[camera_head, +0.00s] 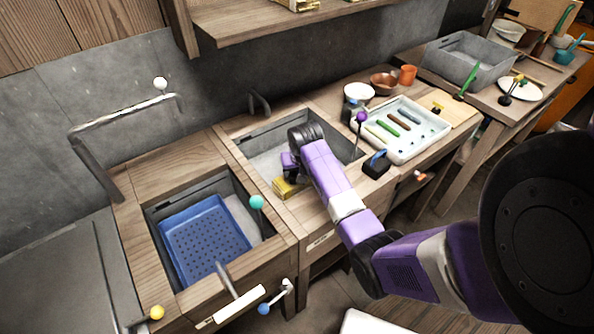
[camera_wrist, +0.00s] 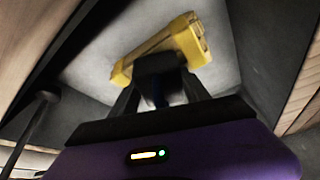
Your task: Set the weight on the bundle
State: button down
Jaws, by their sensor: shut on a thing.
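A yellow block (camera_head: 287,188), seemingly the weight, shows at the front edge of the middle basin, below my gripper (camera_head: 290,168). In the wrist view the yellow block (camera_wrist: 185,42) lies tilted across the fingertips of my gripper (camera_wrist: 160,72), with the grey basin beyond it. My fingers are closed on it, and a dark part between them hides its middle. My wrist and forearm cover part of the basin in the head view. I cannot pick out the bundle clearly in either view.
The middle basin (camera_head: 264,136) has raised wooden rims. The left basin holds a blue perforated tray (camera_head: 200,245). To the right stand a white tray (camera_head: 410,148) with coloured sticks, a black block with a blue handle (camera_head: 376,165), bowls and a grey tub (camera_head: 465,60).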

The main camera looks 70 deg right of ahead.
jog(key=c, duration=0.5)
grip_release()
jog(key=shift+f, duration=0.1)
jog(key=v, duration=1.2)
jog(key=shift+d+r, duration=0.1)
jog(key=shift+r, duration=0.1)
